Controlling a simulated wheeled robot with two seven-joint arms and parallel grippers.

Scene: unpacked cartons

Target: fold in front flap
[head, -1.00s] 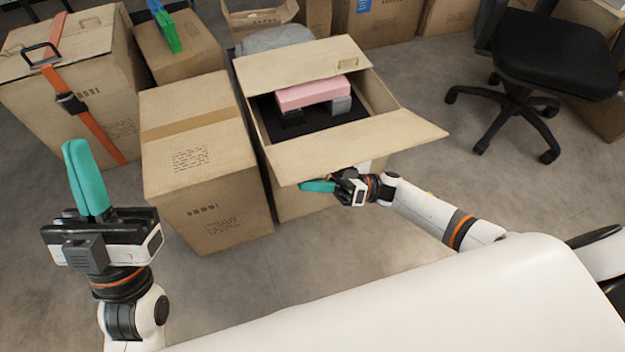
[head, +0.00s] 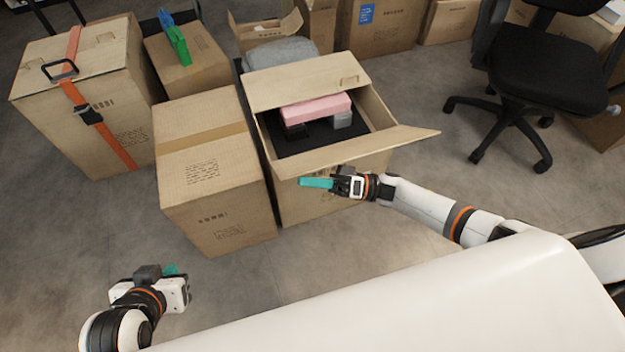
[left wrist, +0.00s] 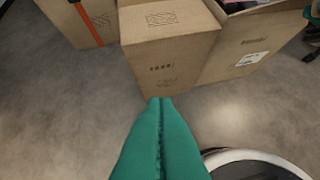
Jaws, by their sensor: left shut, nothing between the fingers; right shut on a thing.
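The open carton (head: 318,202) stands ahead of me with its front flap (head: 365,150) sticking outward toward me, sloping, its right corner reaching past the carton's side. Inside, a pink block (head: 315,107) lies above a black surface, with a grey piece (head: 342,119) beside it. My right gripper (head: 316,183) is at the flap's near edge, pointing left and shut on the flap; the grip itself is hard to see. My left gripper (head: 171,270) is shut and empty, low at the left and away from the cartons. Its closed teal fingers fill the lower middle of the left wrist view (left wrist: 160,140).
A closed carton (head: 215,185) stands close at the open carton's left. A strapped carton (head: 85,90) and one with a green thing on it (head: 185,62) stand farther left. A black office chair (head: 545,65) is at the right. Floor is clear in front.

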